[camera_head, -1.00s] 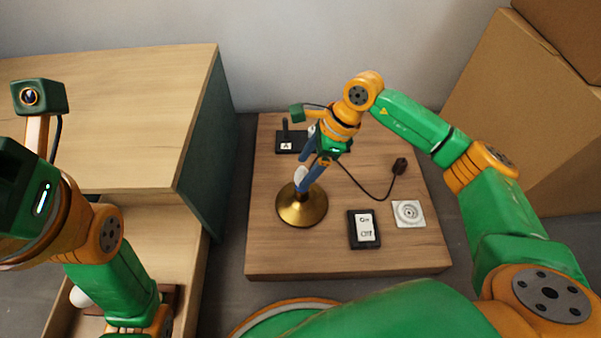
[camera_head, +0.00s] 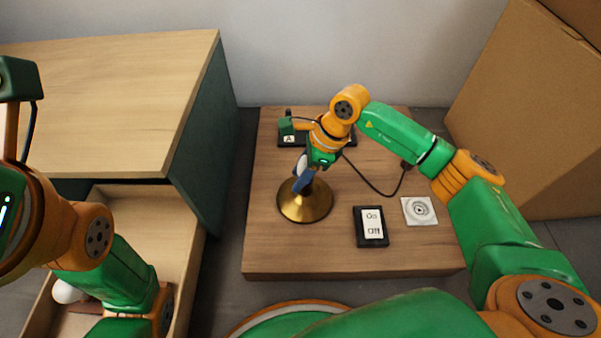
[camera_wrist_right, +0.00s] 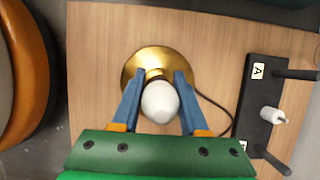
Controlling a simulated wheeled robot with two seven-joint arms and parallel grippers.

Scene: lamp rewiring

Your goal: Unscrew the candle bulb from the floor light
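The floor light has a round brass base (camera_head: 305,203) standing on the wooden board; it also shows in the right wrist view (camera_wrist_right: 130,66). The white candle bulb (camera_wrist_right: 160,103) is on top of it, seen from above in the right wrist view. My right gripper (camera_wrist_right: 158,80) is over the lamp with its blue fingers on both sides of the bulb. The fingers look spread, with the bulb between them; whether they touch it is hard to tell. In the head view this gripper (camera_head: 300,184) hides most of the lamp's upper part. My left gripper's fingers are outside the frame.
A black holder (camera_wrist_right: 262,100) marked A, with pegs and a white piece, stands behind the lamp. A Go/Off switch (camera_head: 371,227), a white socket plate (camera_head: 420,211) and a dark cable (camera_head: 375,188) are on the board (camera_head: 330,260). An open drawer at left holds a white bulb (camera_head: 66,292).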

